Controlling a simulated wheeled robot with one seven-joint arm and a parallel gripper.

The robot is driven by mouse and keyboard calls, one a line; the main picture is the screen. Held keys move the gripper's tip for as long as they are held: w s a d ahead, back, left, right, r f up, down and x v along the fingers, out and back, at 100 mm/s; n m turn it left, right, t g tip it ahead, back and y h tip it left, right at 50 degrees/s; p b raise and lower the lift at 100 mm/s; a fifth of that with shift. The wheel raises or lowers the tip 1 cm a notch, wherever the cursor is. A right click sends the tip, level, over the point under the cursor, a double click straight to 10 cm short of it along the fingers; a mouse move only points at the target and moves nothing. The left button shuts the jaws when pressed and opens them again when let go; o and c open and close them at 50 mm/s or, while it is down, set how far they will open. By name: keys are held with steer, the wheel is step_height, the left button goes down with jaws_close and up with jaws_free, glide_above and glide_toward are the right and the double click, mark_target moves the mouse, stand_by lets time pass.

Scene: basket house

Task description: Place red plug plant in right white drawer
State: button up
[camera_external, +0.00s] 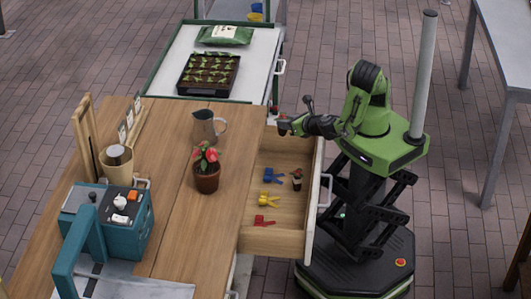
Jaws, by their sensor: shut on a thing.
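The white-fronted drawer (314,205) on the right of the wooden table is pulled open. My gripper (284,124) is above the drawer's far end, pointing left. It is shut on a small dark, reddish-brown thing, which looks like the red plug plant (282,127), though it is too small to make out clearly. The thing is close to the table's edge; whether it touches anything cannot be told. Another small red, dark and white item (297,179) stands in the drawer.
The drawer also holds blue (273,176), yellow (268,201) and red (264,220) clips. A seedling tray (209,75) and green bag (224,35) lie on the white surface behind.

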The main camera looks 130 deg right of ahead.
step_height(320, 180, down, 10)
steer(key=s+m+g+b, duration=0.1)
steer(key=b, duration=0.3)
steer(key=shift+s+f, duration=0.2)
steer(key=shift+s, duration=0.2)
steer(key=o, duration=1)
steer(key=shift+r, duration=0.1)
